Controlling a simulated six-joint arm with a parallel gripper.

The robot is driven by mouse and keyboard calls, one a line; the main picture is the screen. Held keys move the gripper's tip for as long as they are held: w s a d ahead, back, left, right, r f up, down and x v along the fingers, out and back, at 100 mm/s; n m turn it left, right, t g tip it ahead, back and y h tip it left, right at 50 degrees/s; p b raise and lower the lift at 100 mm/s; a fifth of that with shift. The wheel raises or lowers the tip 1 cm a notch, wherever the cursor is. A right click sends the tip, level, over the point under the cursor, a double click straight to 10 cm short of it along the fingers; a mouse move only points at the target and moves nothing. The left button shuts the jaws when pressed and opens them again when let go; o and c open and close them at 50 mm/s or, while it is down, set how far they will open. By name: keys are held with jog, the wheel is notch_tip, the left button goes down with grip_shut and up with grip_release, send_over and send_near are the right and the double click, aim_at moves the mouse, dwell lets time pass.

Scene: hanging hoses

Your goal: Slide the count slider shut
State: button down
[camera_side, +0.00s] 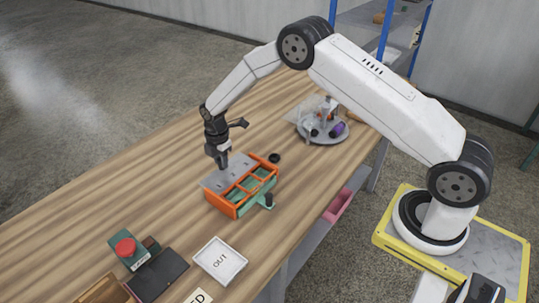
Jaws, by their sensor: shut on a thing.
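An orange box (226,208) with green compartments sits on the wooden table. The count slider, a flat grey plate (213,183), lies over the box's far left part and sticks out past its left side. Several compartments at the near right are uncovered. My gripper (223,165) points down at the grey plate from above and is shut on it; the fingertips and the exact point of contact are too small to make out.
A green tab with a black knob (268,200) projects from the box's right side. A black round piece (274,158) lies behind it. A grey round fixture (322,128) stands farther back. A white OUT tray (220,260) and a red button (126,248) are in front.

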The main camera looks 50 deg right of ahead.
aim_at(230, 173)
jog(key=shift+s, duration=1.7)
jog(key=shift+c, duration=2.1)
grip_release()
jog(key=shift+r, duration=0.1)
notch_tip(230, 173, up, 8)
jog(key=shift+f, duration=0.2)
